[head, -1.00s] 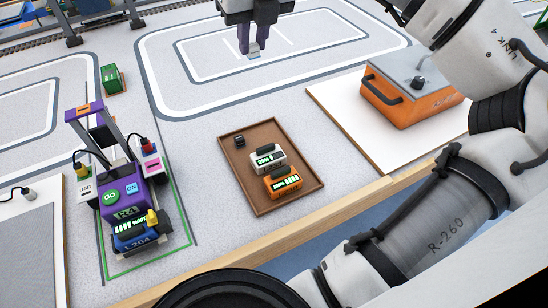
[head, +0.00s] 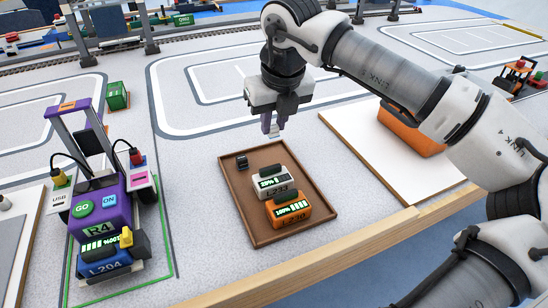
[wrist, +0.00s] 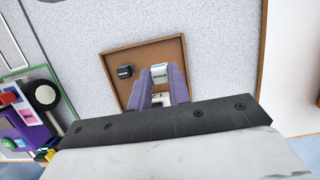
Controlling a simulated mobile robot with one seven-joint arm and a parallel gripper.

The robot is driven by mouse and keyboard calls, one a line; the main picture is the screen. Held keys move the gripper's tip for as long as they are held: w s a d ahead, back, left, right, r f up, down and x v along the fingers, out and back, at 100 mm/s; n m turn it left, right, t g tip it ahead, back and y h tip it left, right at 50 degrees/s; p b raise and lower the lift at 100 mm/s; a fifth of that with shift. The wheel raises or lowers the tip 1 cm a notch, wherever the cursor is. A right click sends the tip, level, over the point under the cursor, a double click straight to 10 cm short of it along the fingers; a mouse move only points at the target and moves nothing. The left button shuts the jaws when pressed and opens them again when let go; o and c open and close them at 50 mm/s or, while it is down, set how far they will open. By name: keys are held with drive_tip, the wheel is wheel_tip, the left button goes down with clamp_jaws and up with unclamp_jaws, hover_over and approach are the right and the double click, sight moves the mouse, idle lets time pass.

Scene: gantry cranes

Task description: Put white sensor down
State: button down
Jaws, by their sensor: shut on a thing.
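My gripper (head: 274,121) is shut on the small white sensor (head: 273,132). The sensor sits between the purple fingertips; in the wrist view the white sensor (wrist: 159,72) has a blue-grey far end. The gripper points down above the far edge of the brown tray (head: 239,201). The sensor appears clear of the tray floor, though its exact height is hard to tell. In the wrist view the brown tray (wrist: 150,52) lies beneath the fingers, with the sensor over its inside.
In the tray lie a small black block (head: 242,162), a white battery (head: 273,182) and an orange battery (head: 289,209). A purple crane vehicle (head: 104,215) stands left. A green block (head: 117,97) lies behind it. An orange case (head: 410,132) stands on a white board right.

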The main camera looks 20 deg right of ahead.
sight(275, 137)
drive_tip(key=shift+f+b, duration=1.4)
drive_tip(key=shift+f, duration=1.45)
drive_tip(key=shift+f+b, duration=0.25)
drive_tip(key=shift+b, duration=0.05)
drive_tip(key=c, duration=1.3)
unclamp_jaws()
drive_tip(key=shift+r, duration=0.1)
drive_tip(key=shift+r, duration=0.15)
drive_tip(key=p+v, duration=0.2)
drive_tip(key=v, duration=1)
